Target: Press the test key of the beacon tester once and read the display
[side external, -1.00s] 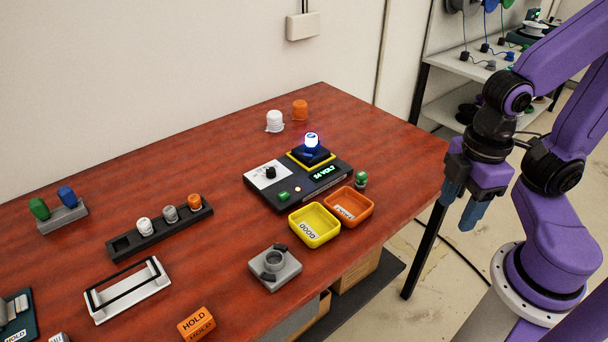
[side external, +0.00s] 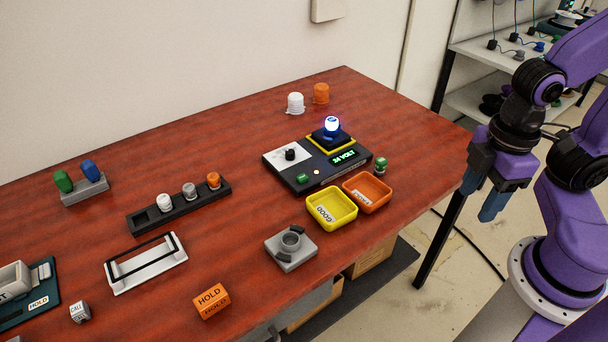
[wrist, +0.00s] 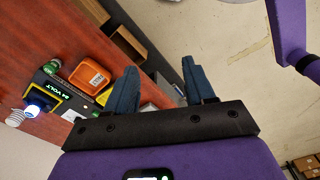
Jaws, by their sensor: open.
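The beacon tester (side external: 330,180) is a dark box on the red-brown table. It has a white dial panel with a black knob (side external: 290,155), a green key (side external: 302,178) and a small lit lamp on its front, and a green-lettered display (side external: 344,158) that seems to read "24 VOLT". A beacon (side external: 332,124) glows blue-white on its yellow-edged socket. The tester also shows at the left of the wrist view (wrist: 58,86). My gripper (side external: 482,194) is open and empty, off the table's right end and well apart from the tester. Its two blue fingers show in the wrist view (wrist: 159,70).
A yellow GOOD tray (side external: 333,222) and an orange tray (side external: 367,205) stand in front of the tester. A small green item (side external: 381,163) stands by its right end. White (side external: 296,103) and orange (side external: 321,93) caps stand behind. A grey fixture (side external: 291,262) is nearer the front edge.

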